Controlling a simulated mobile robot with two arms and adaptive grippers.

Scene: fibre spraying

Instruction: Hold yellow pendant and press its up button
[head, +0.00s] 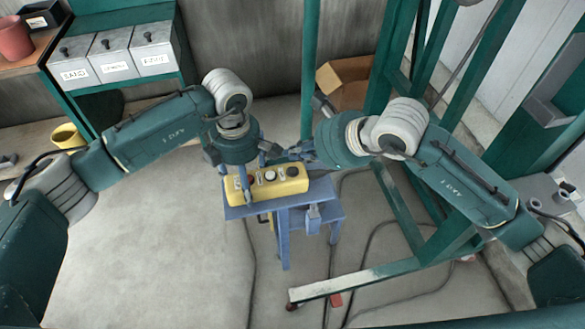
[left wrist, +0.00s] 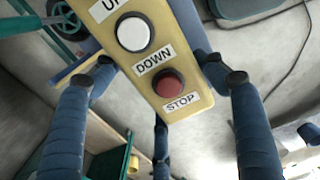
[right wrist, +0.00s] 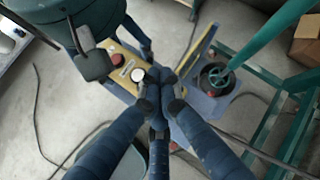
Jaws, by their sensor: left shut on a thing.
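The yellow pendant (head: 281,191) lies on a small blue stand (head: 284,212). In the head view it carries a red, a white and a dark button (head: 292,171) in a row. My left gripper (left wrist: 170,78) is shut on the pendant, with fingers on both of its sides. The left wrist view shows a white button (left wrist: 134,33), a red button (left wrist: 168,83) and the labels UP, DOWN and STOP. My right gripper (right wrist: 163,82) has its fingertips together over the pendant, beside the white button (right wrist: 138,75). They hide the dark button there; contact cannot be told.
A green steel frame (head: 400,205) stands to the right of the stand, its foot bar reaching across the floor. Cables lie on the floor. A cardboard box (head: 345,85) is behind. Labelled bins (head: 115,55) stand at the back left. The floor at front left is clear.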

